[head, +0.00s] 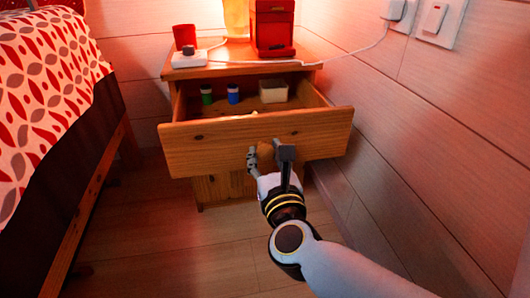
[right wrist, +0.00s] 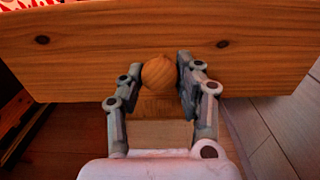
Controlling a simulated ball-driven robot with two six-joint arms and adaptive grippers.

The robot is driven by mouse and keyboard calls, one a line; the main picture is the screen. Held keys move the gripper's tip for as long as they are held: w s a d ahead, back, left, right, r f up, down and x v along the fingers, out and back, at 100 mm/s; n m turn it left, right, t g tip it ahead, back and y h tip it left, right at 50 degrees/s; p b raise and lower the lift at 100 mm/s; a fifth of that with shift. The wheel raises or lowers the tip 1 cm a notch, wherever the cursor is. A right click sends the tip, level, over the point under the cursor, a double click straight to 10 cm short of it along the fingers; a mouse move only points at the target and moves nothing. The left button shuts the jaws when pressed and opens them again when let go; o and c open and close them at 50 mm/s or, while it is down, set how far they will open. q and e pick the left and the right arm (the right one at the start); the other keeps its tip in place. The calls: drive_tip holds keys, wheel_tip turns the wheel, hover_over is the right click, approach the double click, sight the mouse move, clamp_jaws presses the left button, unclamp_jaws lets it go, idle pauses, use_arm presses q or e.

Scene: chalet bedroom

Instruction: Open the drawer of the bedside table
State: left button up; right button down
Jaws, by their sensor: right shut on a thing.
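The wooden bedside table (head: 190,72) stands against the wall in the head view. Its drawer (head: 190,150) is pulled well out, and its inside shows. My right gripper (head: 268,152) is at the middle of the drawer front. In the right wrist view, my right gripper (right wrist: 160,85) has its fingers on both sides of the round wooden knob (right wrist: 158,74) and is shut on it. In the head view the knob is hidden behind the gripper. My left gripper is not in view.
In the drawer are a green bottle (head: 206,94), a blue bottle (head: 233,93) and a pale box (head: 273,91). The bed (head: 45,110) is at left, the wall at right. Floor (head: 170,240) in front is clear.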

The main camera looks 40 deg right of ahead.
drive_tip(key=c, duration=0.9)
unclamp_jaws()
drive_tip(key=shift+o, duration=0.2)
wheel_tip(320, 180, up, 10)
